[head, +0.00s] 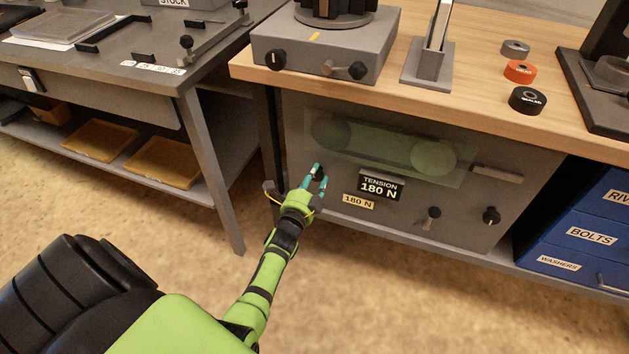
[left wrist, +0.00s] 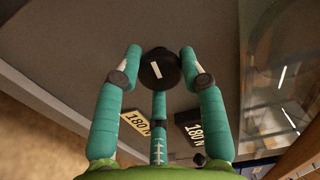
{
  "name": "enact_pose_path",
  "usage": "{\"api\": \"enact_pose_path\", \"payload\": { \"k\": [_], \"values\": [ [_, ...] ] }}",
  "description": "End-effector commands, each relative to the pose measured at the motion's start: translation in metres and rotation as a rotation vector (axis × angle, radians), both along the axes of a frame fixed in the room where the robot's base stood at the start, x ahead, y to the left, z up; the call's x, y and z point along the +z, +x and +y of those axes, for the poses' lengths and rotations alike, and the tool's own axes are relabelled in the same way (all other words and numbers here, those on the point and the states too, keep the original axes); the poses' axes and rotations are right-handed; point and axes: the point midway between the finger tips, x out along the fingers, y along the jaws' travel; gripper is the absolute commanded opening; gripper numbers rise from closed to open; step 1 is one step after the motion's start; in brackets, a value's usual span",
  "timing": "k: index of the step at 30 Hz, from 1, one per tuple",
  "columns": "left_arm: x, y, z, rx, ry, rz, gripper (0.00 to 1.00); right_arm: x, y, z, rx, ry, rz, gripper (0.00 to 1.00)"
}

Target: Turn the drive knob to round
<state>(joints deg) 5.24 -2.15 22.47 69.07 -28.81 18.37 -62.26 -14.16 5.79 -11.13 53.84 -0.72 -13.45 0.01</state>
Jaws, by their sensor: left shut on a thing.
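A black round knob (left wrist: 160,70) with a white line mark sits on the grey front panel (head: 293,120) of the cabinet under the wooden bench top. No label for it is readable. My left gripper (head: 318,176) is at this knob, left of the tension display. In the left wrist view its teal fingers (left wrist: 161,60) stand around the knob, one each side and one below, shut on it. The white mark is tilted slightly from upright. In the head view the fingers mostly hide the knob. My right gripper is not in view.
A "TENSION 180 N" display (head: 379,186) and a yellow "180 N" tag (head: 358,202) are close right of the gripper. A belt window (head: 385,147) is above. Another knob (head: 491,215) and a small lever (head: 432,213) are farther right. Blue drawers (head: 591,236) stand at the right.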

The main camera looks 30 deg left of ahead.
Motion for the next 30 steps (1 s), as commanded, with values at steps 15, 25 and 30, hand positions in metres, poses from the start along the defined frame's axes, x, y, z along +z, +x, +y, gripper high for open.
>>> {"api": "enact_pose_path", "payload": {
  "k": [15,25,30],
  "values": [
    [0.001,0.000,0.003,0.005,0.478,0.109,0.08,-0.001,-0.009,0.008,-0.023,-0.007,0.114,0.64],
    [0.002,0.000,0.003,0.007,0.723,0.167,0.08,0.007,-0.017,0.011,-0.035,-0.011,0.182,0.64],
    [0.003,0.001,0.003,0.007,0.804,0.188,0.08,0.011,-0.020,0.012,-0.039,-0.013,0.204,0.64]
  ]
}}
